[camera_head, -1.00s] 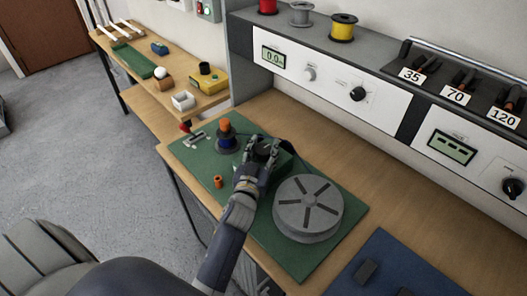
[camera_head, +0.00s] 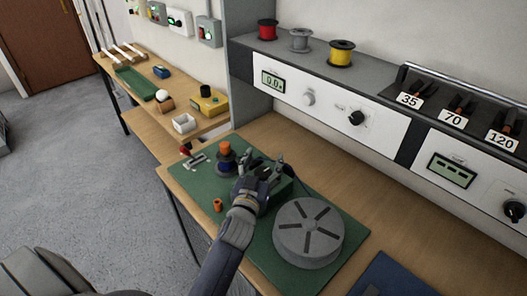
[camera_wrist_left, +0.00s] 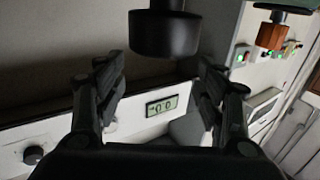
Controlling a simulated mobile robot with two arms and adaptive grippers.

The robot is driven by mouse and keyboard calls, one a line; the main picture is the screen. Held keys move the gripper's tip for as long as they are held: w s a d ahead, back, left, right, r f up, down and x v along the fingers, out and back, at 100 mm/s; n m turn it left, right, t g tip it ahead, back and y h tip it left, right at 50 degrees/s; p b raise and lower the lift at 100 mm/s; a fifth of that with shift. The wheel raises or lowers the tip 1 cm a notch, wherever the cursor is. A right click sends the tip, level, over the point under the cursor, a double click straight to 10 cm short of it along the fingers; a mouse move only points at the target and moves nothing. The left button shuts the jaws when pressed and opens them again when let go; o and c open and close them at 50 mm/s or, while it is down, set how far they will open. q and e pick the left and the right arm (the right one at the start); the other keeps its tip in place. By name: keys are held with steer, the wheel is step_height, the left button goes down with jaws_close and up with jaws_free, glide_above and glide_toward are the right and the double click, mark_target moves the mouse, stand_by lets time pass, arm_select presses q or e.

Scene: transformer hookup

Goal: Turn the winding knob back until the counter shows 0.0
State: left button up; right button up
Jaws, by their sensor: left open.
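The counter (camera_head: 272,81) on the white panel reads about 0.0, its small digits hard to read exactly; its display also shows in the left wrist view (camera_wrist_left: 162,105). A black round knob (camera_wrist_left: 165,34) hangs into the top of the left wrist view, apparently the winding knob. My left gripper (camera_head: 261,162) is over the green board, beside the winder, with its fingers spread. In the left wrist view its fingers (camera_wrist_left: 160,72) are apart, with the knob beyond them and nothing held. In the head view the gripper mostly hides the knob. My right gripper is not in view.
On the green board (camera_head: 263,243) stand a grey slotted disc (camera_head: 307,232), an orange-topped blue coil (camera_head: 225,156) and a small orange piece (camera_head: 217,206). A black panel knob (camera_head: 356,118) is right of the counter. A blue mat (camera_head: 395,278) lies front right.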

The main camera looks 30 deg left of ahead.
mark_target(264, 171)
arm_select(q)
step_height(264, 171, up, 6)
steer(key=shift+r, duration=0.1)
stand_by(0.6)
